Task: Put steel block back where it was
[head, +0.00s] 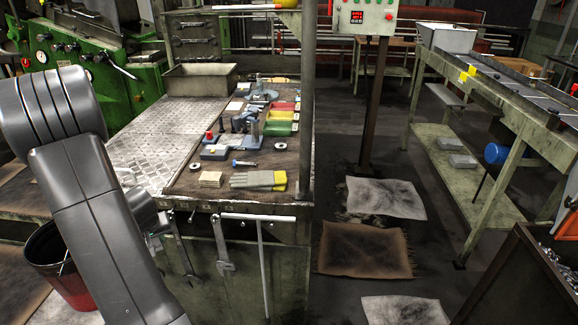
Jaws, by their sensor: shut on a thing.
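Two grey blocks, an upper one (452,143) and a lower one (463,161), lie on the lower shelf (440,186) of the stand at right. They look like steel blocks, but I cannot tell whether either is the task's one. A grey block-like piece (215,152) also lies on the dark mat of the workbench (130,160), among tools. My arm fills the left side of the picture. My gripper's fingers do not show, so I cannot see what it holds.
A metal bin (200,80) stands at the back of the bench. Red, yellow and green trays (279,129) and grey gloves (258,180) lie on the mat. A post (307,110) rises at its right edge. Stained cloths (365,250) lie on the aisle floor. A crate (510,285) stands front right.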

